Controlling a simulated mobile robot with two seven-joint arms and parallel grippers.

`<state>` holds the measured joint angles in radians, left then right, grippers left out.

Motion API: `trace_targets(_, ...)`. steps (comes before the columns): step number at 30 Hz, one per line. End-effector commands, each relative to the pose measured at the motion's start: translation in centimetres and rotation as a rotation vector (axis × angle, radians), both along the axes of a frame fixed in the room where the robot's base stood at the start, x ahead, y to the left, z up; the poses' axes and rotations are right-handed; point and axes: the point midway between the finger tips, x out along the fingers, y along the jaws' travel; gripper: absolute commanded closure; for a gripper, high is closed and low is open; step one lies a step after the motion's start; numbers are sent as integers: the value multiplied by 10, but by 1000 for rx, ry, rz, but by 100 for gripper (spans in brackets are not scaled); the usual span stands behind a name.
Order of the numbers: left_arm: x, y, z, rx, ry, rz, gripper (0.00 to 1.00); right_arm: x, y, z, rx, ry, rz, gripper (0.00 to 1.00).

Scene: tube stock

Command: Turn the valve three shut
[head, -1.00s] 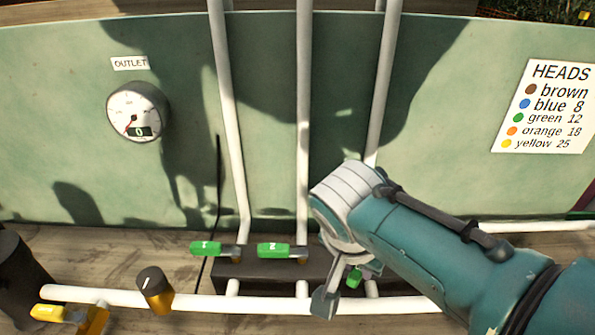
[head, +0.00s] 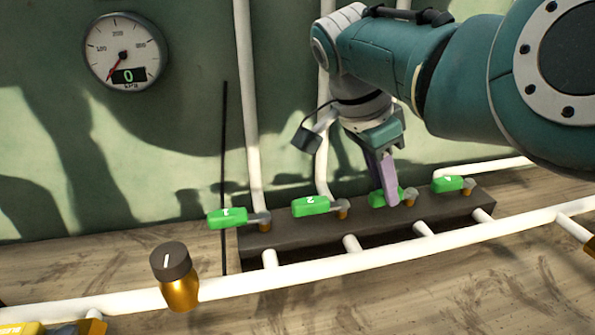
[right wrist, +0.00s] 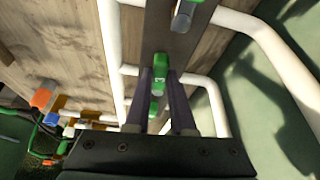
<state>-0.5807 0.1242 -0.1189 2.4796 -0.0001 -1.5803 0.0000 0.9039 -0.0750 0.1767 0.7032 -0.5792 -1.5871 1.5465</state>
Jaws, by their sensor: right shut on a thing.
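Valve three's green handle (head: 377,199) is on the dark manifold (head: 300,234), between valve two (head: 311,206) and valve four (head: 447,184). It points left from its brass stem, along the manifold, much like the other handles. My right gripper (head: 389,190) comes down from above and is shut on this handle, its fingers hiding part of it. In the right wrist view, the green handle (right wrist: 160,72) sits between the two fingers. My left gripper is not in view.
Valve one (head: 228,218) is at the manifold's left end. A brass knob with a dark cap (head: 171,263) stands on the white front pipe (head: 345,262). The round gauge (head: 124,50) on the green wall reads 0. White pipes rise behind the valves.

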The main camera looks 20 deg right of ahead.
Motion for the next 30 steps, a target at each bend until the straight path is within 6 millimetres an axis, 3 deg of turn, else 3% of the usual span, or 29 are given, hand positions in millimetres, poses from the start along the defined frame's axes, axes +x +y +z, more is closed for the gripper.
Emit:
trace_targets(1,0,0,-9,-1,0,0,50,1,1,-5,5,0,-24,100)
trace_targets(7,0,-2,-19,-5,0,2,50,0,0,-3,3,1,-96,100)
trace_targets(25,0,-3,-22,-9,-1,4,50,0,-2,-1,1,-1,-132,100)
trace_targets(26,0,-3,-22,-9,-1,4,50,0,-2,-1,1,-1,-132,75)
trace_targets(30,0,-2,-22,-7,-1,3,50,0,-2,-1,1,0,-131,59)
